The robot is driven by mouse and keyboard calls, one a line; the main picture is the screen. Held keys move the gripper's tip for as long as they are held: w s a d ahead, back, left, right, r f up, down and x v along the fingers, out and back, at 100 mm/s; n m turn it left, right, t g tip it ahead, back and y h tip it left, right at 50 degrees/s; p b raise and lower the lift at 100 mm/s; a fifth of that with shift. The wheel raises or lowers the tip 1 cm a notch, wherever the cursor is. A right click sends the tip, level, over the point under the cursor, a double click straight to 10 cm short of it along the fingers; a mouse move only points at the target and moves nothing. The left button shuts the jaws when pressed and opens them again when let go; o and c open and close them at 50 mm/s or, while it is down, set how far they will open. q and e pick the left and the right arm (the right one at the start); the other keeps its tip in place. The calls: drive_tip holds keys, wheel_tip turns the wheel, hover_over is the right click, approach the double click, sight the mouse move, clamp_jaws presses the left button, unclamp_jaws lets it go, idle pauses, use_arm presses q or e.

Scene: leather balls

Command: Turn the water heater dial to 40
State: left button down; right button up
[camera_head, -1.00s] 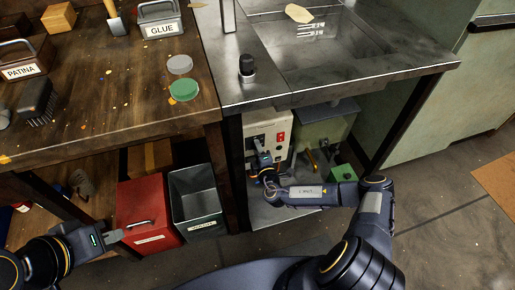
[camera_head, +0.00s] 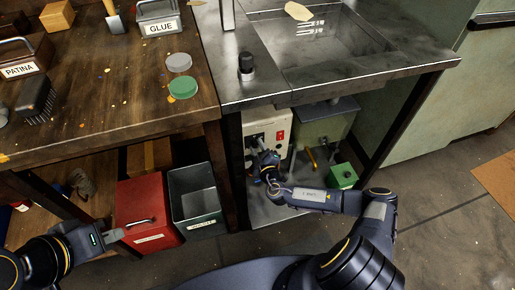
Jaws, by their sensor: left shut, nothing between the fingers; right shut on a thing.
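The water heater is a cream-white box (camera_head: 283,122) under the steel sink counter, with a red switch (camera_head: 280,135) on its front. My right gripper (camera_head: 255,144) reaches in under the counter and is shut at the heater's front, left of the red switch. The part it holds is mostly hidden by the fingers and wrist; it is at the dial's place, but no dial markings or number can be read. My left gripper (camera_head: 116,235) is shut and empty at the lower left, in front of the red bin.
A red bin (camera_head: 145,196) and a grey-green bin (camera_head: 195,180) stand under the wooden bench, left of the heater. A greenish tank (camera_head: 325,128) and a small green box (camera_head: 343,175) are right of it. The counter's edge overhangs my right gripper.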

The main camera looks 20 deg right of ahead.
idle(0.4)
drive_tip(key=o, duration=1)
drive_tip(key=shift+c, duration=0.2)
drive_tip(key=s+p, duration=0.1)
drive_tip(key=s, duration=0.6)
drive_tip(key=shift+s+d+r+p, duration=0.2)
drive_tip(key=shift+s+d+p, duration=0.1)
drive_tip(key=shift+s, duration=0.1)
